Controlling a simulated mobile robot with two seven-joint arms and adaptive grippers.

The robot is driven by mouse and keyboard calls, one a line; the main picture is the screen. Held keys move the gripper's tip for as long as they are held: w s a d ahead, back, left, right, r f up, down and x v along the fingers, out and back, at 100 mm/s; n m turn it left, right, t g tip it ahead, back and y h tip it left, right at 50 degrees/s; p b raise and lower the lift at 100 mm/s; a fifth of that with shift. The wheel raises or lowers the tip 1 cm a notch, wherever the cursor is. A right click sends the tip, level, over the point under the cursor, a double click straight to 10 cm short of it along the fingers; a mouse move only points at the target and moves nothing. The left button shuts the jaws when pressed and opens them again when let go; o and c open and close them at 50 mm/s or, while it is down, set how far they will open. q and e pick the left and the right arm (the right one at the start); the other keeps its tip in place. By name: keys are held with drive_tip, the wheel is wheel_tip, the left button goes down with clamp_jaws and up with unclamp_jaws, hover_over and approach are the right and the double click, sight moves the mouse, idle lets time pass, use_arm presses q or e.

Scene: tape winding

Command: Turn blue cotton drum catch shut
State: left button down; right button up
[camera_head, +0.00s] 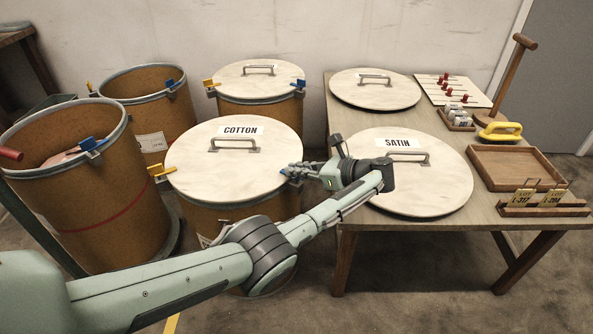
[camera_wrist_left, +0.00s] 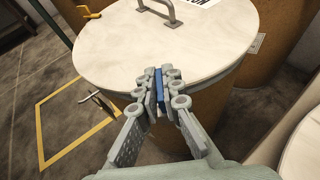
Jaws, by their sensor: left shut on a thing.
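The cotton drum (camera_head: 250,216) stands on the floor left of the table, with its pale round lid, labelled COTTON (camera_head: 238,131), on top. Its blue catch (camera_wrist_left: 159,88) is at the lid's edge, between the fingers of my left gripper (camera_wrist_left: 160,90), which is shut on it. In the head view my left gripper (camera_head: 296,171) reaches the right side of the drum's rim and hides most of the catch. A yellow catch (camera_head: 162,172) sits on the left side of the same rim; it also shows in the left wrist view (camera_wrist_left: 88,13). My right gripper is not in view.
Open drums (camera_head: 85,205) stand left; another lidded drum (camera_head: 258,85) stands behind.

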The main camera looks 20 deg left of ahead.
use_arm(q)
drive_tip(key=shift+a, duration=0.1)
drive_tip(key=c, duration=1.7)
unclamp_jaws()
drive_tip(key=v, duration=1.2)
